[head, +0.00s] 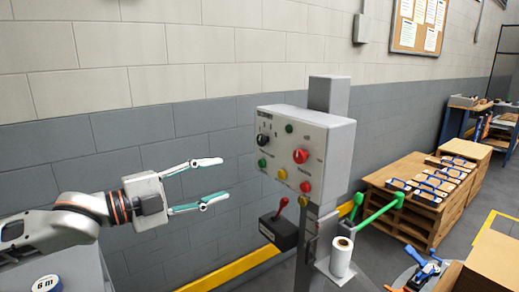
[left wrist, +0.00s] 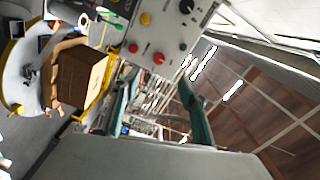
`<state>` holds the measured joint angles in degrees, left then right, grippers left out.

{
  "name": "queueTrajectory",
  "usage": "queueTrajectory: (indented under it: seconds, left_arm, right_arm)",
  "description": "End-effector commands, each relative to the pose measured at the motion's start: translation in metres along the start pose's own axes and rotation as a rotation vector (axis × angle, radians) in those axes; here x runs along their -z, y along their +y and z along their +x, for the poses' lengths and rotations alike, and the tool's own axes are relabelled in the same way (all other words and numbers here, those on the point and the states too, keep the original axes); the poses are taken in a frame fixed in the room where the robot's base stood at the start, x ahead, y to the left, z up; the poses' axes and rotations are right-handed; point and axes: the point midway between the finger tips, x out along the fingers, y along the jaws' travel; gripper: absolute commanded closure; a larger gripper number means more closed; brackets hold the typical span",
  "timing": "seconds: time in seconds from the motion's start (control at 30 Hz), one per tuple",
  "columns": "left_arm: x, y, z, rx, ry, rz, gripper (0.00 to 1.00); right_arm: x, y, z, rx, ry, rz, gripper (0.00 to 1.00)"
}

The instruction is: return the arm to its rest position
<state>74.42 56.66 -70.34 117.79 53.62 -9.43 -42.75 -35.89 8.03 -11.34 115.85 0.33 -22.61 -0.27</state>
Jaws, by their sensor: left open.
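My left gripper (head: 212,182) is open and empty in the head view, its two fingers pointing right toward the control panel (head: 312,142). A clear gap of wall shows between the fingertips and the panel. My left arm (head: 62,222) reaches in from the left. In the left wrist view the two green fingers (left wrist: 158,105) stand apart with nothing between them, and the panel (left wrist: 160,35) shows tilted beyond them. My right gripper is not in either view.
A black box with a red lever (head: 281,224) sits below the panel. A white roll (head: 341,256) and green bars (head: 380,212) are to its right. A wooden pallet stack with blue-edged parts (head: 410,200) stands farther right. A block wall (head: 120,90) is behind.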

Motion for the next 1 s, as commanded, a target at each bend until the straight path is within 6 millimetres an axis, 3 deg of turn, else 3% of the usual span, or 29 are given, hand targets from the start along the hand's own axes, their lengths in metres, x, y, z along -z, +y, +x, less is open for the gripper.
queueTrajectory:
  seconds: [0.3,0.57,0.77,1.0]
  left_arm:
    - [0.015,0.058,0.021,-0.003,0.024,-0.155,0.56]
    - [0.026,0.123,0.032,0.026,0.001,-0.374,0.56]
    - [0.024,0.178,0.026,0.062,-0.069,-0.566,0.56]
    - [0.012,0.254,-0.002,0.108,-0.219,-0.799,0.56]
  right_arm:
    - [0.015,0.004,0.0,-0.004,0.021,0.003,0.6]
    - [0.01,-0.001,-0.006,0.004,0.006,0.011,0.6]
    - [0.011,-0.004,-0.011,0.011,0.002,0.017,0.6]
    - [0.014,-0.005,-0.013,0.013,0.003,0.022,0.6]
